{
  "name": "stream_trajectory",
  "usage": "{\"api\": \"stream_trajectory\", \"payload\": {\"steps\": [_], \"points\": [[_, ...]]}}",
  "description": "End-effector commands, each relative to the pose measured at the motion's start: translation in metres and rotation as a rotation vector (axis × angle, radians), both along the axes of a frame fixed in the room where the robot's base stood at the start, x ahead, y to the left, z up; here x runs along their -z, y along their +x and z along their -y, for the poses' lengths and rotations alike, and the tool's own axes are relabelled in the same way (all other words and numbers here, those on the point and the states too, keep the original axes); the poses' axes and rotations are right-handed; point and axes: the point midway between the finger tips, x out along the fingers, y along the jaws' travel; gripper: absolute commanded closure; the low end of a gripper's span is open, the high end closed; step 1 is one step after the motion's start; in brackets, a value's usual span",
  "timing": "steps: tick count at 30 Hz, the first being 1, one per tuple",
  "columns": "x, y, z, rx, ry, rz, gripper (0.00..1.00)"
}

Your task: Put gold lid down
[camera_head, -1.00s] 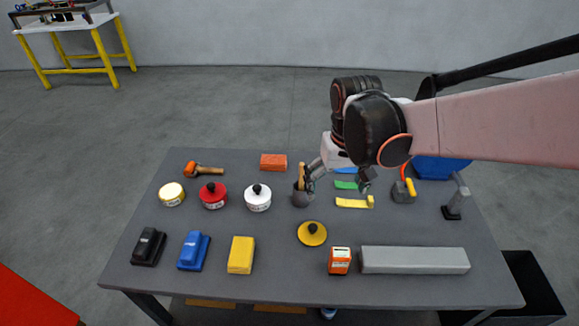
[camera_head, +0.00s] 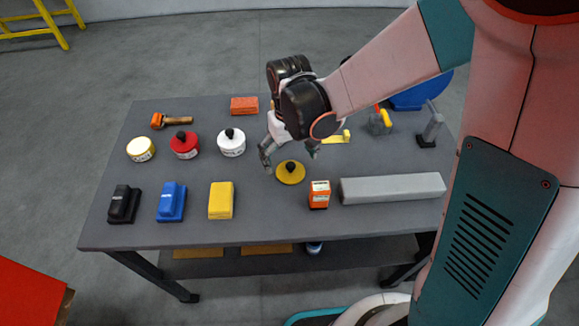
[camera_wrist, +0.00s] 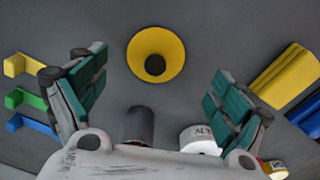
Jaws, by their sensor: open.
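The gold lid (camera_head: 290,178), a round yellow disc with a black knob, lies flat on the grey table (camera_head: 150,220) near its middle. My gripper (camera_head: 289,158) is open and empty just above and behind the lid, its fingers spread to either side. In the wrist view the lid (camera_wrist: 136,52) shows whole ahead of my open gripper (camera_wrist: 158,85), with clear table around it. No finger appears to touch it.
A yellow block (camera_head: 221,200) is at front left. A dark cup (camera_wrist: 138,124) shows in the wrist view.

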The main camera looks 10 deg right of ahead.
Motion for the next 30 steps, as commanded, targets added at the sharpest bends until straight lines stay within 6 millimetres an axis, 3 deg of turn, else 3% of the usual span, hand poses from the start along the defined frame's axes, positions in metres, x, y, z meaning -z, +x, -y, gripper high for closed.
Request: {"api": "stream_trajectory", "payload": {"steps": [12,19,26,30], "points": [[0.050,0.002,0.005,0.001,0.000,0.000,0.09],[0.050,0.001,0.005,0.001,0.000,0.000,0.09],[0.050,0.001,0.005,0.001,0.000,0.000,0.59],[0.050,0.001,0.005,0.001,0.000,0.000,0.63]]}}
